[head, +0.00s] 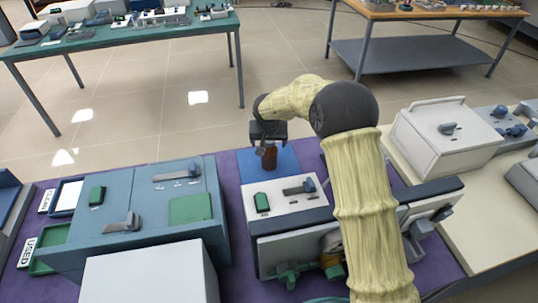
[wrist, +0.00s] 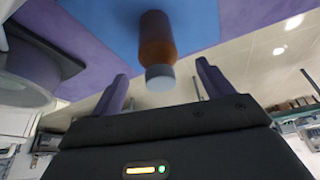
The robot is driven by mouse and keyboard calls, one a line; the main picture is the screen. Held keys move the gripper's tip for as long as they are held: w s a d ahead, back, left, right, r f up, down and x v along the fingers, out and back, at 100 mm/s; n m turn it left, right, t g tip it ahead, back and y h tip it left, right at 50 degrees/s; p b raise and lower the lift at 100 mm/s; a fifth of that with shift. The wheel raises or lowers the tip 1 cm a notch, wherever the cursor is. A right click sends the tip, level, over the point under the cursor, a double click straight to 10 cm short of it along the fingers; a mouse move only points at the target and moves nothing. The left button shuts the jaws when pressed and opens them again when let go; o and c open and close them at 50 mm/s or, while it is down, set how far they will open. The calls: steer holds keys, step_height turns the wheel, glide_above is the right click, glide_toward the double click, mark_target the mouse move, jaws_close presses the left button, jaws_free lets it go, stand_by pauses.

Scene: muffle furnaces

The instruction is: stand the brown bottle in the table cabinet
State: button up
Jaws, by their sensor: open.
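The brown bottle (head: 270,157) stands upright on a blue mat (head: 285,158) behind a white-topped unit. In the wrist view the bottle (wrist: 157,35) shows its amber body and pale cap (wrist: 160,77). My gripper (head: 268,141) is at the bottle's top in the head view. In the wrist view my gripper (wrist: 160,85) is open, with one finger on each side of the cap and visible gaps between. The white-topped unit (head: 287,212) has a dark blue-grey front edge; I cannot tell whether it is the table cabinet. My arm hides part of its right side.
A blue-grey cabinet-like unit (head: 140,190) stands at left, with a green pad on top. A white box (head: 155,275) is in front. A pale furnace-like unit (head: 440,138) stands at right. Purple cloth (head: 228,180) shows between units.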

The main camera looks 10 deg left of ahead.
mark_target(269, 147)
steer(key=shift+f, duration=0.1)
steer(key=p+x, duration=0.1)
steer(key=x, duration=0.4)
steer(key=shift+c, duration=0.2)
stand_by(0.4)
steer(key=c, duration=1.3)
step_height(269, 147, up, 10)
steer(key=shift+r+b, duration=0.1)
steer(key=shift+b, duration=0.25)
